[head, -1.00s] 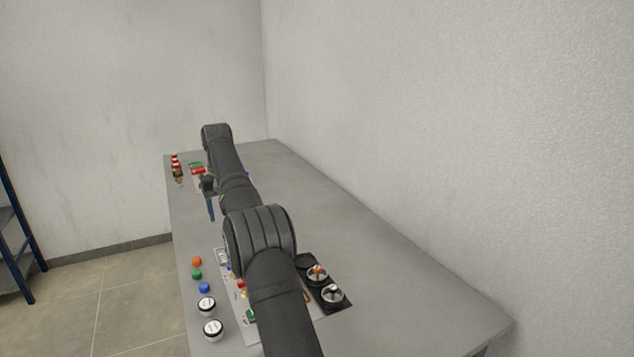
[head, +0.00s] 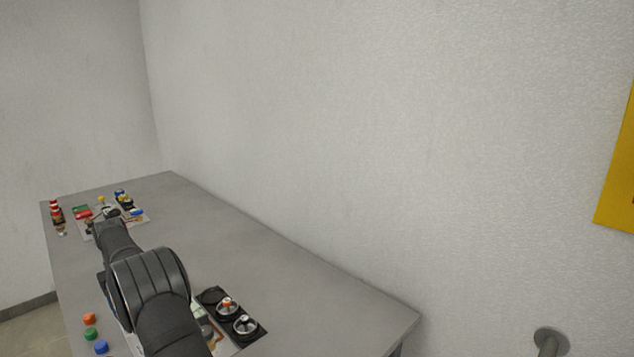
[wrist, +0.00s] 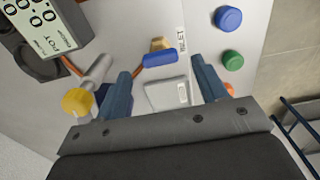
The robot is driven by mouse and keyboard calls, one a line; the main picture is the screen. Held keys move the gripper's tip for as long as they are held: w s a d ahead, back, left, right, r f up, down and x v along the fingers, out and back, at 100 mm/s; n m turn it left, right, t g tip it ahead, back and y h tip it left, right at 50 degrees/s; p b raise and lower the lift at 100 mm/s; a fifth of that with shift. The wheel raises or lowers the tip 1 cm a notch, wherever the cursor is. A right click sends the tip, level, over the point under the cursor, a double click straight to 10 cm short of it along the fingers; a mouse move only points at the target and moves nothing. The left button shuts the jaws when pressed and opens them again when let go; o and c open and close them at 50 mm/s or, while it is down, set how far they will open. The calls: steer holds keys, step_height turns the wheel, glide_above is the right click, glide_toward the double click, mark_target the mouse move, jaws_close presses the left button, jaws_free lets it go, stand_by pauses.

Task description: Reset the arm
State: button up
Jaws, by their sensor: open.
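In the wrist view my gripper (wrist: 160,68) is open, its two blue fingers spread apart over a light panel (wrist: 130,20). Nothing is held between them. A pale square block (wrist: 166,94) and a blue-handled part (wrist: 160,58) on an orange-brown rod show between the fingers. A yellow knob (wrist: 76,102) is left of the left finger. In the head view my bent arm lies over the table (head: 270,270), and my gripper is hidden there.
Blue (wrist: 228,18), green (wrist: 233,60) and orange caps lie right of the fingers. In the head view, black round fittings (head: 228,307) sit right of my arm, and another parts panel (head: 135,218) lies far off. The middle table is clear.

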steer(key=shift+f, duration=1.45)
step_height(320, 180, up, 17)
step_height(320, 180, down, 17)
steer(key=shift+f, duration=0.15)
steer(key=m, duration=0.3)
steer(key=shift+r, duration=0.2)
steer(key=m, duration=0.5)
steer(key=shift+m, duration=0.4)
steer(key=m, duration=0.4)
steer(key=shift+m, duration=2.2)
